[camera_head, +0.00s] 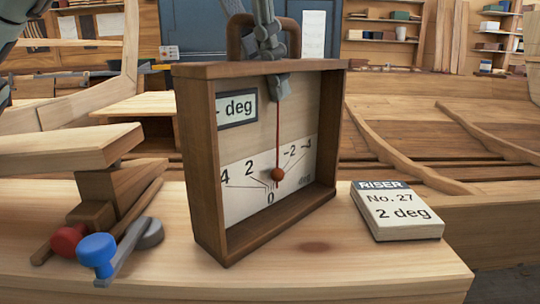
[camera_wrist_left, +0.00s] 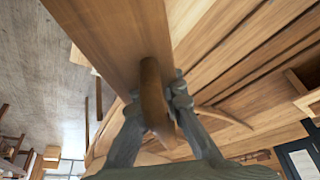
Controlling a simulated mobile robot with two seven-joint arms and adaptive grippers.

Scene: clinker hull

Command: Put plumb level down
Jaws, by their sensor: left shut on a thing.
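The plumb level (camera_head: 325,195) is an open wooden box frame with a pale dial, a red pendulum line, a brown bob and a small panel reading "- deg". It stands upright at the middle of the workbench in the head view. Its lower edge is at or just above the bench top; I cannot tell if it fully rests. My left gripper (camera_head: 272,55) is at the brown handle on its top. In the left wrist view, the gripper's fingers (camera_wrist_left: 158,100) close around the handle (camera_wrist_left: 152,82), with the level's wooden top (camera_wrist_left: 110,35) beyond. My right gripper is not in view.
The workbench (camera_head: 300,278) has a block labelled "RISER No. 27 2 deg" (camera_head: 397,212) at right. At left are stacked wood pieces (camera_head: 65,145) and clamps with a red knob (camera_head: 68,240) and a blue knob (camera_head: 97,252). Bare bench lies in front. Hull planks (camera_head: 430,120) stand behind.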

